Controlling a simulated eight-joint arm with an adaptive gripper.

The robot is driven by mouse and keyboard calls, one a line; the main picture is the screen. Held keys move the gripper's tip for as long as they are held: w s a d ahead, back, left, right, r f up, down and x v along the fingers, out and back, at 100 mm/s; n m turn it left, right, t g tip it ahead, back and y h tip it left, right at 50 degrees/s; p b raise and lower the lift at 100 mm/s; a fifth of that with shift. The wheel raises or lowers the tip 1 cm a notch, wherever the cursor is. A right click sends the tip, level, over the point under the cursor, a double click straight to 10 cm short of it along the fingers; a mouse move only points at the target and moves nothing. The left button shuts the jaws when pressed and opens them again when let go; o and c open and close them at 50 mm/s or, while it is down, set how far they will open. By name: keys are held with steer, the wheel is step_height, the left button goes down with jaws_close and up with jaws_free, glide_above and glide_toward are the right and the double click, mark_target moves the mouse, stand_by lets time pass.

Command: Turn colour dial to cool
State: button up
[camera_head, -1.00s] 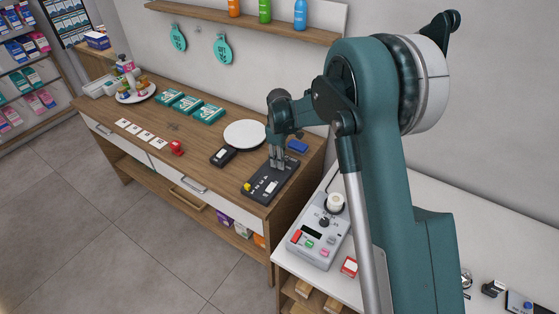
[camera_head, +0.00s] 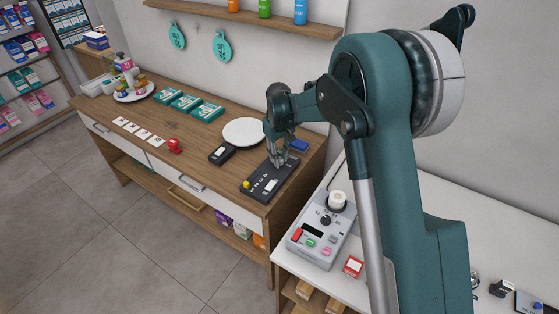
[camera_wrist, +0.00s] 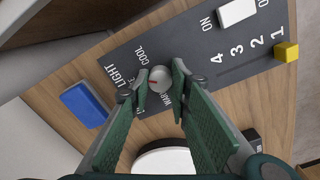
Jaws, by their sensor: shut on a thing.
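The colour dial (camera_wrist: 161,76) is a small round grey knob on a dark control panel (camera_wrist: 195,48). In the wrist view its red mark lies on the left part of its face. The word COOL is printed to its upper left and WARM just below it, partly covered by a finger. My gripper (camera_wrist: 159,84) has its green fingers closed on opposite sides of the dial. In the head view the panel (camera_head: 262,188) lies near the right end of the wooden counter, and my gripper (camera_head: 279,161) is down at its far end, hiding the dial.
A blue block (camera_wrist: 85,104) lies beside the panel. A white round plate (camera_head: 244,131) and a black device (camera_head: 221,154) stand near. A grey machine (camera_head: 318,238) sits on the white counter.

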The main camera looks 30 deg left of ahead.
steer(key=shift+m+b, duration=0.65)
steer(key=shift+m, duration=1.65)
steer(key=o, duration=0.9)
steer(key=shift+r, duration=0.15)
step_height(320, 180, up, 12)
steer(key=shift+s+a+f, duration=0.1)
